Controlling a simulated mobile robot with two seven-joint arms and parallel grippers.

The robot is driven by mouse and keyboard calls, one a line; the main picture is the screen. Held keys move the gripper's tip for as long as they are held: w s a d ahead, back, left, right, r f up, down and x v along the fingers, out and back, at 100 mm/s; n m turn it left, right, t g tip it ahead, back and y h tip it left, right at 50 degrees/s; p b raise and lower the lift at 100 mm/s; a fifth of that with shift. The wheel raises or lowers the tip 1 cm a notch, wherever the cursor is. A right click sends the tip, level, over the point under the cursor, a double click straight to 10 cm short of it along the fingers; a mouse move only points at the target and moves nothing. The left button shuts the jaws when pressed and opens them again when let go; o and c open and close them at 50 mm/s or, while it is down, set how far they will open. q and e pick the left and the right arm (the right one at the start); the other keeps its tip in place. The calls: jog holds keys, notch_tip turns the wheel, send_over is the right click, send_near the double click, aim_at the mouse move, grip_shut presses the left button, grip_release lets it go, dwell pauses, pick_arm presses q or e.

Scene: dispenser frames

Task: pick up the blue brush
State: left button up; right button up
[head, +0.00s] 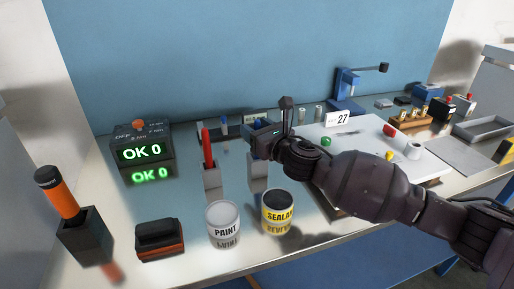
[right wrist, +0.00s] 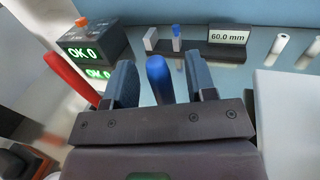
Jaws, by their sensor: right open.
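The blue brush (right wrist: 158,80) shows in the right wrist view as a rounded blue handle standing up between my two fingers. The fingers are on either side of it with gaps, and its lower part is hidden by the gripper body. In the head view my right gripper (head: 264,134) is open above a grey holder (head: 257,172) and hides the brush there. My left gripper is not in view.
A red-handled tool (head: 208,148) stands in a holder just left of my gripper. A paint can (head: 223,222) and a sealant can (head: 277,212) stand in front. A white board (head: 357,131) with small parts lies right, under my right arm. A torque display (head: 142,150) stands left.

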jog(key=shift+x, duration=0.75)
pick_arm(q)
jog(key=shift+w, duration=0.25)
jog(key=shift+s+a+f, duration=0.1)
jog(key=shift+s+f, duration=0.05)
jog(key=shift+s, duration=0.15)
pick_arm(e)
grip_shut()
jog(key=shift+r, duration=0.1)
